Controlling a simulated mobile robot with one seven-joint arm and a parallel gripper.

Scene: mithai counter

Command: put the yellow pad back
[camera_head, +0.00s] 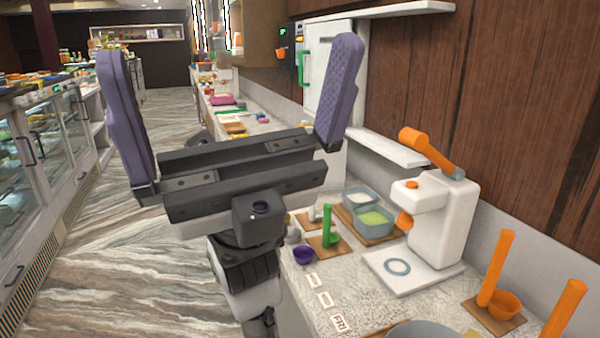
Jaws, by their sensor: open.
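My gripper (228,58) is raised in front of the camera, its two purple fingers wide apart and pointing up. Nothing is held between them. I cannot clearly pick out the yellow pad. A small yellow patch (238,135) shows on the far counter, just beyond the gripper's black crossbar. It is too small to tell whether it is the pad. The crossbar and the right finger hide part of that counter.
The counter (300,292) at right holds a white press (438,220) with an orange handle, two grey-blue tubs (372,222), a green-handled tool (327,226), a purple bowl (303,254) and several small label cards. Glass display cases (35,165) line the left. The marbled floor (110,260) between is clear.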

